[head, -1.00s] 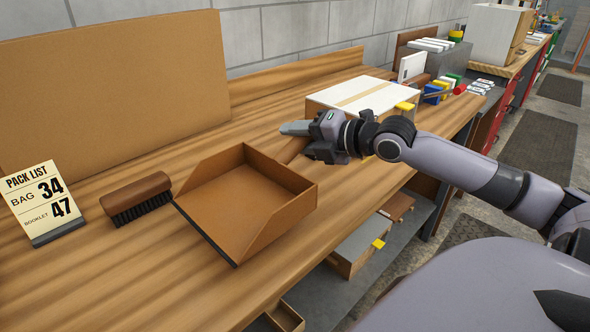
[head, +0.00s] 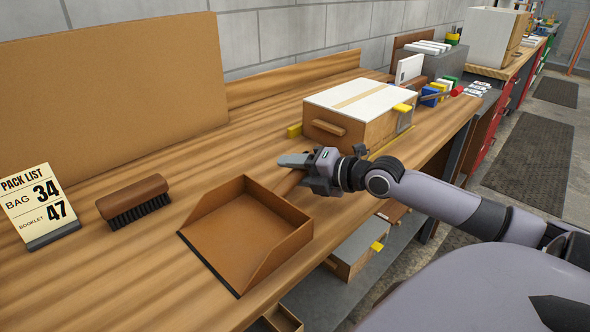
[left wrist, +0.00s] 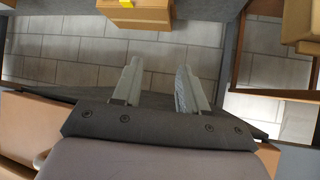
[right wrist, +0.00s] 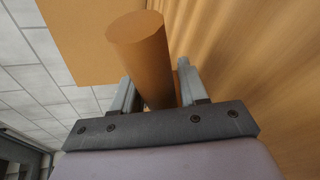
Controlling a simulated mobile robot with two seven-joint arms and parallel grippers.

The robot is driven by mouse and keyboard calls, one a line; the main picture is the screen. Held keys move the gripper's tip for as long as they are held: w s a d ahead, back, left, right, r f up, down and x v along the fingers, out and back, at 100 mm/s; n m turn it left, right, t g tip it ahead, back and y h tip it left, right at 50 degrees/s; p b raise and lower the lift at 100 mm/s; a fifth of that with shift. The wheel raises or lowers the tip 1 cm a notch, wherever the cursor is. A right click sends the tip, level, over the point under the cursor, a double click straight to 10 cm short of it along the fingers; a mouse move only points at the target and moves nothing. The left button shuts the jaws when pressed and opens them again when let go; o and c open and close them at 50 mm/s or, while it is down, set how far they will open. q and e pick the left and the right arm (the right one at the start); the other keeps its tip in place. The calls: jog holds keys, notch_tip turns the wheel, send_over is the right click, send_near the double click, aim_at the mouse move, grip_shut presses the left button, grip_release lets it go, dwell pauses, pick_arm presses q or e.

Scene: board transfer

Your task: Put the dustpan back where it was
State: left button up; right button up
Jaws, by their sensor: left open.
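The brown dustpan (head: 240,240) is at the bench's near side in the head view, its open edge facing the lower left. Whether it touches the bench or hovers just above it I cannot tell. My right gripper (head: 300,163) is at its handle, behind the pan. In the right wrist view the round handle (right wrist: 145,60) lies between the fingers of the right gripper (right wrist: 155,88), which are closed around it. My left gripper (left wrist: 160,80) shows only in the left wrist view, with its fingers apart and empty above the floor.
A brush (head: 133,200) and a pack list sign (head: 40,207) stand left of the dustpan. A white-topped wooden box (head: 350,125) stands behind my right gripper. A large brown board (head: 110,90) leans at the back. Bare bench (head: 110,280) lies at the front left.

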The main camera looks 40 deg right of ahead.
aim_at(307, 172)
jog(key=shift+o, duration=0.8)
jog(key=shift+r, duration=0.25)
jog(key=shift+s+d, duration=0.3)
jog(key=shift+s, duration=0.35)
jog(key=shift+v, duration=0.85)
jog(key=shift+p+v, duration=0.75)
jog(key=shift+v, duration=2.2)
jog(key=shift+s, duration=0.3)
jog(key=shift+b+v, duration=0.5)
jog(key=shift+v, duration=0.7)
